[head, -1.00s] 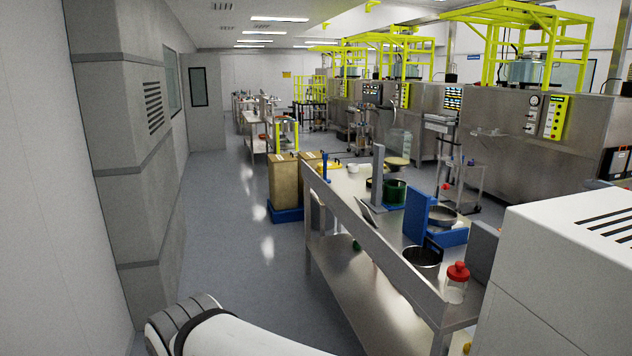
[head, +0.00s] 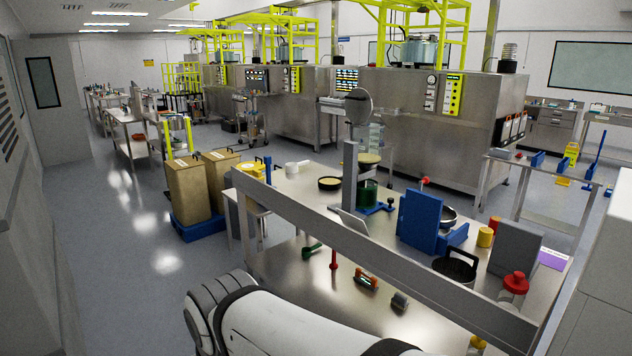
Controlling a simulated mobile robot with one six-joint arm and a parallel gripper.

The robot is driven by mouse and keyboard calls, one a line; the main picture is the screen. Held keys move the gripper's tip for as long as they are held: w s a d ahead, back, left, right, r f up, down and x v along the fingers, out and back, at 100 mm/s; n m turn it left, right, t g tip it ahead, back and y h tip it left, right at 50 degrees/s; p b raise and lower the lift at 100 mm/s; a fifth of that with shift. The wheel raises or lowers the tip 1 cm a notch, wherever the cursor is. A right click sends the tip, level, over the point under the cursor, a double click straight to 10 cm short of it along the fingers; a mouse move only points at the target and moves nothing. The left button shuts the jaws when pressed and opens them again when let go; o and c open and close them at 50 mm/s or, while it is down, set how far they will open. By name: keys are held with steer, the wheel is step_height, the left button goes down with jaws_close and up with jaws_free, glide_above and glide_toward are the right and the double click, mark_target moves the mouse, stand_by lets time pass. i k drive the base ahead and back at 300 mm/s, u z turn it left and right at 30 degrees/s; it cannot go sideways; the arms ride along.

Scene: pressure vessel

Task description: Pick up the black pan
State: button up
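Two dark round vessels sit on the steel workbench (head: 292,232). One is a black pan (head: 456,268) with a raised black handle, near the bench's front right, between a blue stand and a red-lidded jar. The other is a shallow black dish (head: 330,184) with a tan inside, further back on the left. I cannot tell for sure which one the task means. The bench's raised steel rail runs in front of both. My white and grey arm crosses the bottom of the picture, apart from both vessels. My gripper is not in view.
A blue stand (head: 420,222), a grey panel (head: 515,250) and the red-lidded jar (head: 514,290) crowd the black pan. Several small tools lie below the rail. Tan bins (head: 188,190) stand left of the bench. The floor (head: 125,260) further left is clear.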

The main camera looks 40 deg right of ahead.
mark_target(329, 183)
steer(key=z, duration=0.7)
steer(key=i, duration=1.1)
steer(key=z, duration=0.7)
steer(key=k, duration=0.85)
steer(key=z, duration=0.2)
steer(key=i, duration=0.95)
steer(key=u, duration=0.45)
steer(key=k, duration=1.2)
steer(key=u, duration=0.85)
steer(key=i, duration=0.6)
steer(key=z, duration=0.05)
